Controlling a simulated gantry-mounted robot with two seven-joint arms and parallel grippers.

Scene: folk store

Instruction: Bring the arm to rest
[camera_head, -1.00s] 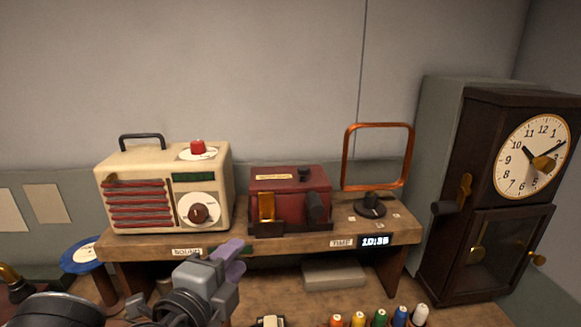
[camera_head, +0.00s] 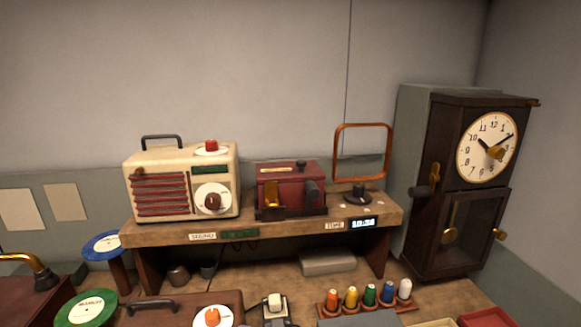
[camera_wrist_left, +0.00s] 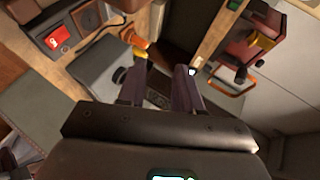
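My left gripper (camera_wrist_left: 160,78) shows in the left wrist view, with its two dark fingers apart and nothing visible between them. It hangs above the bench, with a dark slotted surface below the fingers. No gripper can be made out in the head view now. My right gripper is not clearly seen in either view.
A wooden shelf (camera_head: 285,229) holds a cream radio (camera_head: 160,172), a red box (camera_head: 288,185) and a copper loop (camera_head: 334,155). A tall clock (camera_head: 437,209) stands at right. Coloured spools (camera_head: 370,294) and a green disc (camera_head: 86,308) stand in front.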

